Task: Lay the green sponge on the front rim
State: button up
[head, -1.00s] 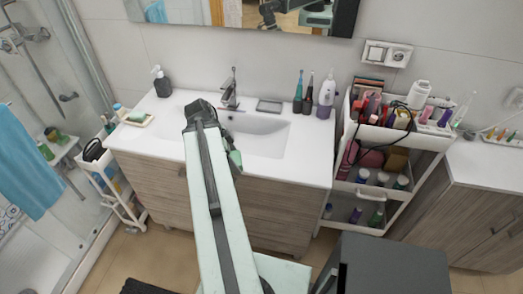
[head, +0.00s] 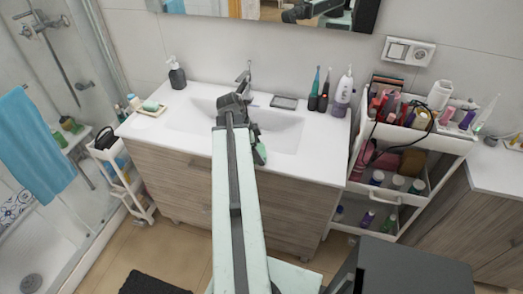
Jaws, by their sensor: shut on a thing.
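The green sponge (head: 260,154) shows as a small green piece just right of my arm, over the front part of the white washbasin (head: 285,137). My gripper (head: 257,137) is shut on it; the fingers are mostly hidden by my dark wrist and pale arm. The basin's front rim (head: 300,168) is a white strip along the counter's front edge, partly covered by my arm. The sponge appears close to this rim, but I cannot tell its height or whether it touches.
A soap dish (head: 151,111) with a green bar and a dark soap bottle (head: 177,77) stand at left. The tap (head: 246,80) rises behind my wrist. Toothbrushes and a bottle (head: 342,95) stand back right. A loaded cart (head: 432,143) is at right. The right front rim looks clear.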

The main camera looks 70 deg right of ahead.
jog(key=shift+s+d, duration=0.1)
jog(key=shift+s, duration=0.05)
jog(key=shift+f, duration=0.2)
jog(key=o, duration=1.2)
jog(key=shift+r, duration=0.1)
jog(key=p+v, duration=1.1)
jog(key=v, duration=0.1)
jog(key=shift+r+p, duration=0.2)
jog(key=shift+p, duration=0.1)
